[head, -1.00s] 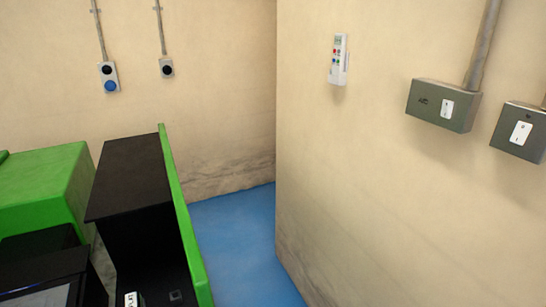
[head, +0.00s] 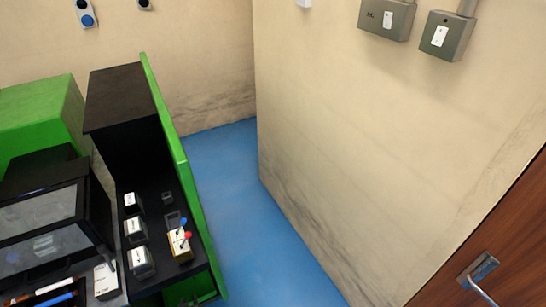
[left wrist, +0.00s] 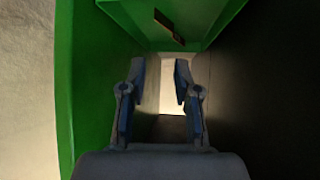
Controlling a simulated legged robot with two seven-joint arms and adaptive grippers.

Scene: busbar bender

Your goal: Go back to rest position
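My left gripper (left wrist: 160,68) shows in the left wrist view. Its two dark fingers stand apart with a bright gap and nothing held between them. They point into a narrow space between a green panel (left wrist: 82,70) on the left and a dark surface (left wrist: 255,95) on the right. I cannot make out either gripper clearly in the head view. The green and black machine (head: 125,95) stands at the left of the head view. My right gripper is not in view.
The machine's black shelf holds several small boxes, one (head: 180,244) with red and blue knobs. A screen (head: 40,225) sits left of them. Blue floor (head: 225,190) is clear between machine and wall (head: 350,150). Grey wall boxes (head: 447,36) hang above; a brown door (head: 500,250) is at lower right.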

